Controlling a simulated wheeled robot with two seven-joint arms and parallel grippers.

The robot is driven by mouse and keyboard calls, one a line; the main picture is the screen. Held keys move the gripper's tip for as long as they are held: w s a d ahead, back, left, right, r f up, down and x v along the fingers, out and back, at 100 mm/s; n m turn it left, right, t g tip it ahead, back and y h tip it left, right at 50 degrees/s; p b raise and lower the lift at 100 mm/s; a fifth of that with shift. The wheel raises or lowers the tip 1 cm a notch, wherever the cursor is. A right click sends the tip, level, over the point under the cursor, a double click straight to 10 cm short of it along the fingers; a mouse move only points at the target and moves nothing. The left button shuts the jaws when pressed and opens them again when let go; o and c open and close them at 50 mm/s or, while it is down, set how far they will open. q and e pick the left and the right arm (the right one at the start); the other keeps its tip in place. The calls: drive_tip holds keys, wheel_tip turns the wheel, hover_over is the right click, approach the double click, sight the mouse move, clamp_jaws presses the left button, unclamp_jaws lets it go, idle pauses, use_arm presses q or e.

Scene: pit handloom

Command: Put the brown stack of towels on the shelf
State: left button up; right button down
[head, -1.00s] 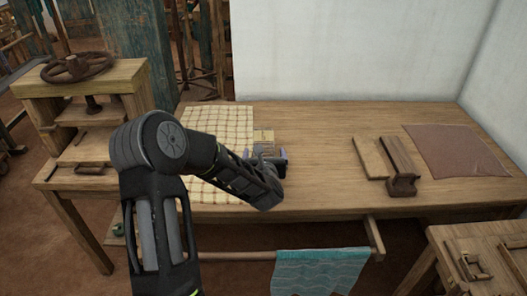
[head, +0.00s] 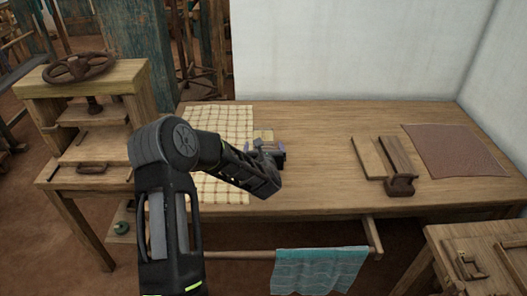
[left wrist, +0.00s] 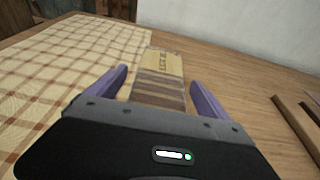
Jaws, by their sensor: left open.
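A brown striped stack (left wrist: 160,92) with a pale, printed band lies on the table, beside the right edge of a checked cloth. I take it as the towel stack; in the head view only its pale far part (head: 263,136) shows past my gripper. My left gripper (left wrist: 157,78) is open, with one purple finger on each side of the stack's near part. I cannot tell whether the fingers touch it. In the head view my left gripper (head: 266,151) is low over the table. My right gripper is not in view. I cannot make out clearly which surface is the shelf.
The checked cloth (head: 222,120) lies on the table (head: 320,150). A wooden press with a handwheel (head: 80,67) stands left. Wooden blocks (head: 372,158) and a brown mat (head: 455,150) lie right. A teal cloth (head: 318,270) hangs on a front rail. The table's middle is clear.

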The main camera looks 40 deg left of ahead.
sight(264, 147)
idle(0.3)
use_arm(q)
drive_tip(key=c, duration=1.8)
drive_tip(key=shift+o, duration=0.2)
wheel_tip(264, 147, up, 10)
drive_tip(key=shift+r+b, duration=0.1)
drive_tip(key=shift+b, duration=0.35)
